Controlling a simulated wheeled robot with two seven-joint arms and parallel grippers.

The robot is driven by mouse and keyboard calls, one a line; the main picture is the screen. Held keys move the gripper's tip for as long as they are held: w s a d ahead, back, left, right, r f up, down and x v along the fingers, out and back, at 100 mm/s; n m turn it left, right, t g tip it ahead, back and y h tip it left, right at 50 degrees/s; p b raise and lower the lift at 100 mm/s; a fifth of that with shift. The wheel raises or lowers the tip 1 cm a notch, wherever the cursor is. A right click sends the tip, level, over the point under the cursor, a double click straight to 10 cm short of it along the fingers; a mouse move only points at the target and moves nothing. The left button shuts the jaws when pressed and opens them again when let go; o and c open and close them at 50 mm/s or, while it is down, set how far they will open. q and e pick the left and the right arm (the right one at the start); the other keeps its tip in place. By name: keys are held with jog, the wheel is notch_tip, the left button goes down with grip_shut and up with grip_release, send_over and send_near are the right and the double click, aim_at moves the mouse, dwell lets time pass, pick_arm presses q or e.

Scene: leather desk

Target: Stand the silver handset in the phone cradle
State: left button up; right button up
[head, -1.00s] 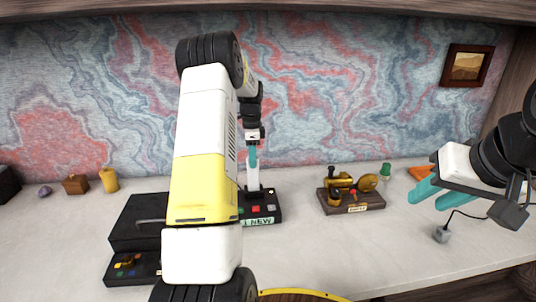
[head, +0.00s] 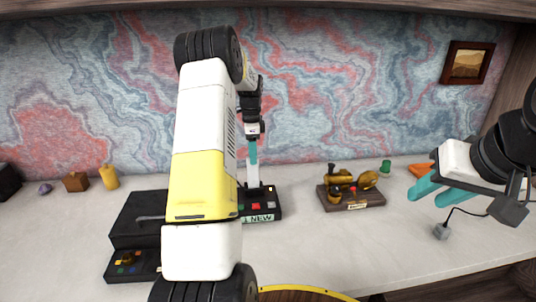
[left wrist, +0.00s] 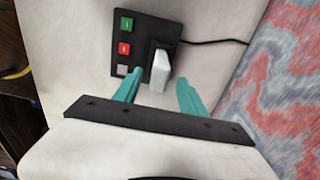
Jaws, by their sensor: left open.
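The silver-white handset (head: 253,177) stands upright in the black phone cradle (head: 274,197), which bears a "1 NEW" label. In the left wrist view the handset (left wrist: 160,70) rises from the cradle (left wrist: 141,36) beside its green, red and grey buttons. My left gripper (head: 253,152) is above the cradle at the handset's top. In the left wrist view its teal fingers (left wrist: 159,80) are open, one on each side of the handset, with a clear gap on the right. My right gripper (head: 437,193) is open and empty over the desk's right side. My left arm hides part of the cradle's left side.
A black box-shaped device (head: 135,221) stands left of my arm. A brass instrument on a wooden base (head: 350,203) stands right of the cradle. A yellow cylinder (head: 109,177) and a brown block (head: 76,182) stand far left. A grey plug (head: 441,231) lies under my right gripper.

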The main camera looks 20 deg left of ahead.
pick_arm(q)
notch_tip(320, 180, up, 6)
jog(key=shift+f, duration=0.1)
dwell(0.4)
jog(key=shift+d, duration=0.1)
jog(key=s+d+r+n+t, duration=0.3)
jog(key=s+d+r+n, duration=0.2)
jog(key=s+d+r, duration=0.7)
jog(key=s+d+n+t+h, duration=0.1)
jog(key=s+d+n, duration=0.2)
jog(key=s, duration=0.8)
jog(key=s+d+n+t+h, duration=0.1)
jog(key=s+d+n+t, duration=0.1)
jog(key=s, duration=0.8)
jog(key=shift+s+d+r+n, duration=0.2)
jog(key=shift+s+d+n, duration=0.25)
jog(key=shift+n, duration=0.65)
